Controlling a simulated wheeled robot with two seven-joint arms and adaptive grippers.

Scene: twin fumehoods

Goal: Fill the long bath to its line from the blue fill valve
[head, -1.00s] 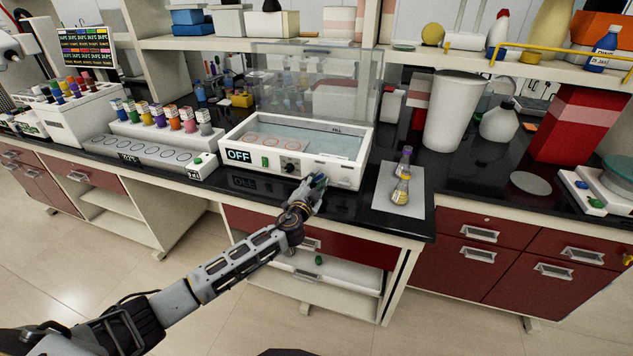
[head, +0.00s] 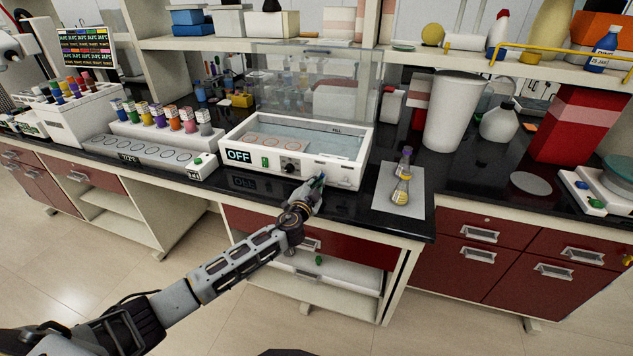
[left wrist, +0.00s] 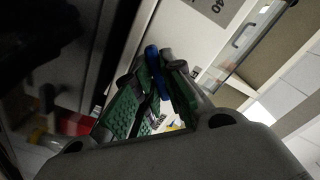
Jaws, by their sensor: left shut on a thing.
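The long bath (head: 344,182) is a white open-topped box on the black bench, with a dark OFF display, a green switch and a dark knob on its front. A FILL mark shows at its inner back right, and pale bluish liquid or floor with ring shapes shows inside; I cannot tell the level exactly. My left gripper (head: 317,184) is at the lower right of the bath's front. In the left wrist view the gripper's green-padded fingers (left wrist: 152,85) are shut on the blue fill valve (left wrist: 152,56). In the head view the fingers mostly hide the valve. My right gripper is not in view.
A grey mat (head: 412,205) with two small flasks lies right of the bath. A rack of coloured bottles (head: 150,139) stands to the left. A clear screen (head: 300,75) rises behind the bath. A drawer below the bench front stands close to my left arm.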

